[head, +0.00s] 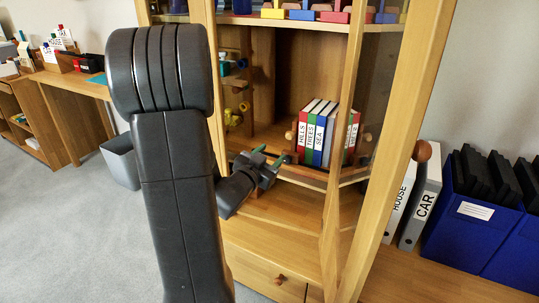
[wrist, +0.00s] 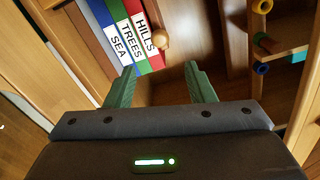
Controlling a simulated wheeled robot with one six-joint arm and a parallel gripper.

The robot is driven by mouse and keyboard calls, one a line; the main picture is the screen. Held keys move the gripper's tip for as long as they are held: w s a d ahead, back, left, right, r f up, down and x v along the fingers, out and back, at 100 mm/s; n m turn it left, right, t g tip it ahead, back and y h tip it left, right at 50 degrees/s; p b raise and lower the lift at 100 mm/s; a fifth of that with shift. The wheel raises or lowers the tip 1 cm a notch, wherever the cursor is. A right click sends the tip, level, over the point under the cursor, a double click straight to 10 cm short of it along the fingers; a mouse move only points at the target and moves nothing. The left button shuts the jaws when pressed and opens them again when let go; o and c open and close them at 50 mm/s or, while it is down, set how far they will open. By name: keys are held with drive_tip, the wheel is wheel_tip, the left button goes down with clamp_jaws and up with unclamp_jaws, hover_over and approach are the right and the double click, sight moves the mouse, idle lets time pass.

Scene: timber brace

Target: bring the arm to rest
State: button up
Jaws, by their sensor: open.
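My gripper (head: 270,158) is at the front of the cabinet's middle shelf, just left of and below the row of books. Its two green fingers are spread apart with nothing between them. In the wrist view the open gripper (wrist: 160,70) points into the shelf. The books marked HILLS (head: 307,122), TREES (head: 315,130) and SEA (head: 325,135) stand upright; their spines also show at the upper left of the wrist view. Whether the left finger touches a book is unclear.
The wooden cabinet (head: 203,12) has an open glazed door (head: 408,95) with a round knob (head: 423,151) on the right. Small coloured items sit on its upper shelf. Binders (head: 422,205) and blue boxes (head: 470,215) stand further right. Carpeted floor (head: 60,220) is clear at left.

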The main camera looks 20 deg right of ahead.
sight(289, 137)
drive_tip(key=shift+d, duration=0.1)
idle(0.4)
drive_tip(key=b+x, duration=0.2)
drive_tip(key=x, duration=1.1)
drive_tip(key=shift+w+d+b, duration=0.15)
drive_tip(key=shift+d+b, duration=0.1)
drive_tip(key=shift+b, duration=0.05)
drive_tip(key=shift+w, duration=0.1)
drive_tip(key=shift+w+a, duration=0.3)
drive_tip(key=shift+r, duration=0.1)
